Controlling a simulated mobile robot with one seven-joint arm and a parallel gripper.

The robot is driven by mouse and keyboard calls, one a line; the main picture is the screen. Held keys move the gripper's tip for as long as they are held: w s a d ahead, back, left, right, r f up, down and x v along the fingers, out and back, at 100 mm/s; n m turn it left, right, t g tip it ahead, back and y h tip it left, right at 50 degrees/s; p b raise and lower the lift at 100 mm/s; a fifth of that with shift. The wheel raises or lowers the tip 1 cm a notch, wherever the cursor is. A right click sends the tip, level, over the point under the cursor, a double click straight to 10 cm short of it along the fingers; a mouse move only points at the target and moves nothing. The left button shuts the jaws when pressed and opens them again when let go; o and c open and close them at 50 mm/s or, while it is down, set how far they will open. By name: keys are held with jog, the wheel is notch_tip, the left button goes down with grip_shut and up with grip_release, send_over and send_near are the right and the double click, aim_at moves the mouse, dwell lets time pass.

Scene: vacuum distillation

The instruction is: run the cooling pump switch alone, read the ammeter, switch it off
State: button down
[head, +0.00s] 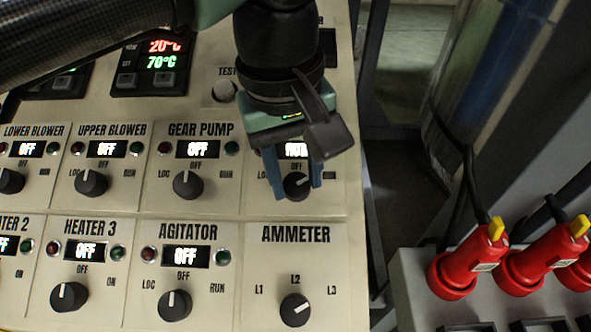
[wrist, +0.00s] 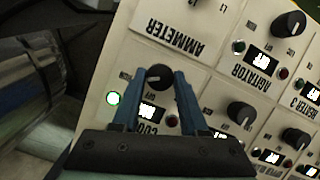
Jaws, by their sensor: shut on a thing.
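The cooling pump switch is a black knob (head: 298,181) in the right column of the panel, above the ammeter section; it also shows in the wrist view (wrist: 158,77). My gripper (head: 297,188) has its blue fingers on both sides of the knob and is shut on it. The knob's white mark points toward the RUN side. No ammeter reading is in view.
The gear pump knob (head: 188,184) and agitator knob (head: 174,305) stand to the left, their displays reading OFF. Upper blower and heater 3 also read OFF. Red plugs (head: 470,260) with cables are off the panel to the right.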

jog(key=shift+f+n+b, duration=0.1)
jog(key=shift+n+b, duration=0.2)
jog(key=shift+b, duration=0.05)
jog(key=shift+a+f+n+h+b, duration=0.15)
jog(key=shift+n+h+b, duration=0.25)
jog(key=shift+n+b, duration=0.6)
jog(key=n+t+h+b, duration=0.1)
jog(key=n+b, duration=0.2)
jog(key=shift+b, duration=0.4)
jog(key=n+t+b, duration=0.1)
jog(key=n+b, duration=0.2)
jog(key=shift+s+a+n+h+b, duration=0.1)
jog(key=shift+a+n+h+b, duration=0.05)
jog(key=shift+n+h+b, duration=0.25)
jog(key=shift+n+b, duration=0.7)
jog(key=shift+n, duration=0.1)
jog(key=shift+r+t, duration=0.2)
jog(key=shift+t, duration=0.1)
jog(key=shift+c, duration=2.2)
grip_release()
